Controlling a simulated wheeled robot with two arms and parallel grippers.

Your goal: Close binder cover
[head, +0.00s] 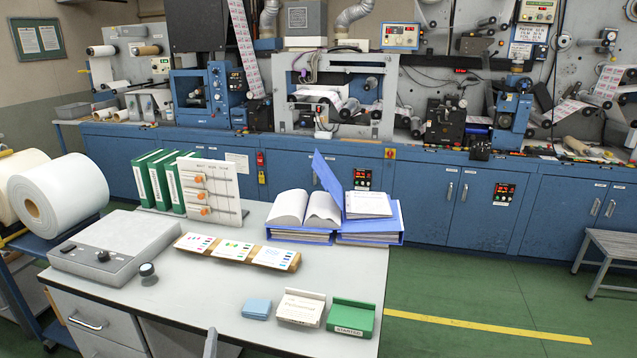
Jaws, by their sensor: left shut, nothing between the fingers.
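A blue ring binder (372,238) lies open at the back right of the grey desk. Arched white pages (304,207) rest on its left half, and a flatter stack of white pages (368,204) rests on its right half. A blue cover panel (327,180) stands up near the middle, tilted with its top to the left. My left gripper (210,342) shows only as a small grey part at the bottom edge, shut and empty. It is in front of the desk, well apart from the binder. My right gripper is not in view.
On the desk (215,300) are green binders (158,182), a sample rack (212,190), a grey device (115,245), a card board (238,250), a blue pad (257,308), a white card holder (301,308) and a green holder (351,317). The desk's middle front is bare.

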